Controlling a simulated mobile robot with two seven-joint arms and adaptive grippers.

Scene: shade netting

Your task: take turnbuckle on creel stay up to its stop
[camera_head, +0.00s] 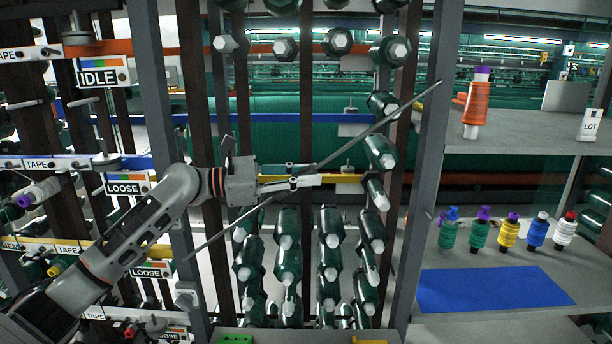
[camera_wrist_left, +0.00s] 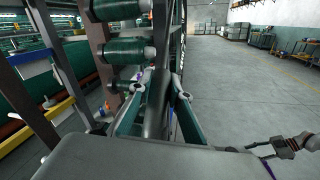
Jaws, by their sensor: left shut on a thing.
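The creel stay (camera_head: 405,106) is a thin grey rod running diagonally from upper right to lower left across the frame. The turnbuckle sits at the middle of the stay, mostly hidden by my left gripper (camera_head: 306,182). My left gripper reaches in from the left and is shut on it. In the left wrist view, the fingers of my left gripper (camera_wrist_left: 160,94) stand on both sides of a dark grey body, the turnbuckle (camera_wrist_left: 157,108). How far it is from its stop cannot be told.
Grey uprights (camera_head: 432,150) flank the work area. Rows of green yarn packages (camera_head: 288,258) hang below and behind the stay. A shelf (camera_head: 520,146) at right holds an orange cone (camera_head: 476,108); several small spools and a blue mat (camera_head: 490,288) lie lower.

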